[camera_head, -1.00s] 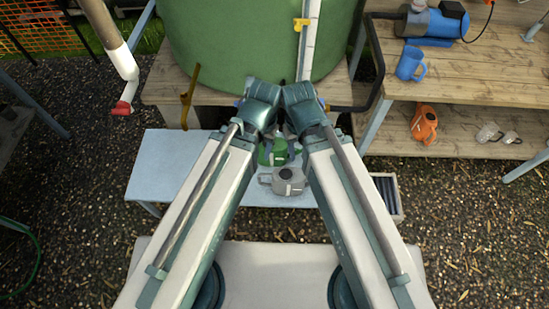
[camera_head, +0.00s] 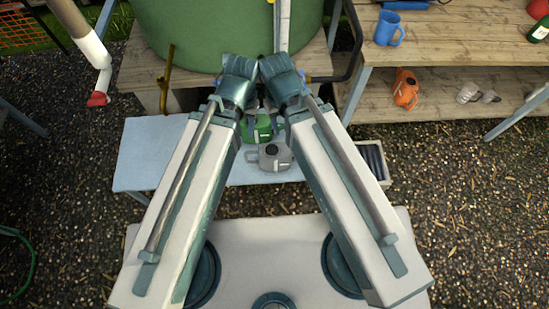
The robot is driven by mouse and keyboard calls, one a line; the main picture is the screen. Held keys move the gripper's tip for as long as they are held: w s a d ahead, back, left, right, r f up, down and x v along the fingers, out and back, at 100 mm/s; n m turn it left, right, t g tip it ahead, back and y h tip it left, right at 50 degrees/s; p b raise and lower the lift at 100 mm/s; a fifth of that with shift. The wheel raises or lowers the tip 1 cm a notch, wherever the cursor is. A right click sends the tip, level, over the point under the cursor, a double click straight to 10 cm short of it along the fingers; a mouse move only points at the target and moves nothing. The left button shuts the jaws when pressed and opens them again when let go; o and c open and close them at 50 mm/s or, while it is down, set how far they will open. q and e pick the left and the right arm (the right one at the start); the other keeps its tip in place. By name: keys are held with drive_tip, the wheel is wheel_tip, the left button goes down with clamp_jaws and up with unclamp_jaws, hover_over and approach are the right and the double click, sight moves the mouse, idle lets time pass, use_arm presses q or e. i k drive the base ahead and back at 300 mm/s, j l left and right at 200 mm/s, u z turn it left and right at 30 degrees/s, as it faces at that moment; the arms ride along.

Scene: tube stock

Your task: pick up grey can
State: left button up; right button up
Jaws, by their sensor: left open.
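The grey can (camera_head: 276,163) with a dark opening on top and a handle at its left stands on the light blue bench (camera_head: 150,155), in the gap between my two arms. My left gripper (camera_head: 262,106) is small and mostly hidden behind the arm links, beyond the grey can and apart from it. It is open. My right gripper is mostly hidden behind its own arm, and its jaws cannot be made out.
A green can (camera_head: 259,130) stands just behind the grey one. A large green tank (camera_head: 200,30) on a wooden platform rises behind the bench.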

sight(273, 157)
drive_tip(key=u, duration=1.05)
drive_tip(key=k+l, duration=0.2)
drive_tip(key=l, duration=0.2)
drive_tip(key=k+l, duration=0.15)
drive_tip(key=l, duration=0.3)
drive_tip(key=k+l+u, duration=0.1)
drive_tip(key=l, duration=0.3)
drive_tip(key=k+l, duration=0.3)
drive_tip(key=l, duration=0.15)
